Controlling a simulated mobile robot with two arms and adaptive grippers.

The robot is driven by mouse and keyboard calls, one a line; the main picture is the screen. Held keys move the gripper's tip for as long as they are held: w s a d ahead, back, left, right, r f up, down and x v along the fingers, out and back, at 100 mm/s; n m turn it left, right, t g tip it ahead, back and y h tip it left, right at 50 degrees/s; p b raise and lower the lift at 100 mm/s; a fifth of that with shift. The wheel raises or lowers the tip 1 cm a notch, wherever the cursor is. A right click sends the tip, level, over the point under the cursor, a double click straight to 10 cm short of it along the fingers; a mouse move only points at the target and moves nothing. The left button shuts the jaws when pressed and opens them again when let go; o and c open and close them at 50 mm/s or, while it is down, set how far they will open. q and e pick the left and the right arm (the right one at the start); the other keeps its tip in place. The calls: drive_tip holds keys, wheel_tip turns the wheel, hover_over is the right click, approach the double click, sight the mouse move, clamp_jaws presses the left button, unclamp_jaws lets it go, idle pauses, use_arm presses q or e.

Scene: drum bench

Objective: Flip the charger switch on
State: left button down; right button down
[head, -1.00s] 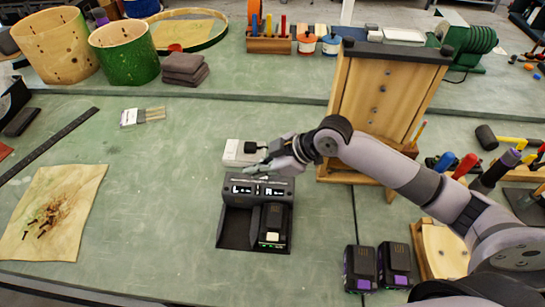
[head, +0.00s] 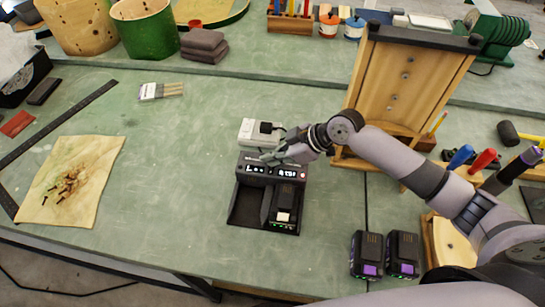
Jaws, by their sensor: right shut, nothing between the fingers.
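The black charger (head: 248,209) sits on the green bench near the middle of the head view. Its left bay is empty and a battery (head: 285,206) sits in its right bay. Lit white markings show on its back panel. Behind it is a white power block (head: 247,131) with a black plug (head: 267,128) in it. My right gripper (head: 272,157) is shut and empty, with its fingertips over the back edge of the charger, beside the plug. I cannot tell whether it touches anything. The switch cannot be made out. My left gripper is not in view.
Two spare batteries (head: 367,255) stand right of the charger. A wooden stand (head: 405,85) rises behind my right arm.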

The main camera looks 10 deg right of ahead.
drive_tip(key=shift+s, duration=0.15)
drive_tip(key=shift+s+a+r+p, duration=0.2)
drive_tip(key=shift+s+a+p, duration=0.1)
drive_tip(key=shift+s+p, duration=0.4)
drive_tip(key=shift+w, duration=0.1)
drive_tip(key=v, duration=1.2)
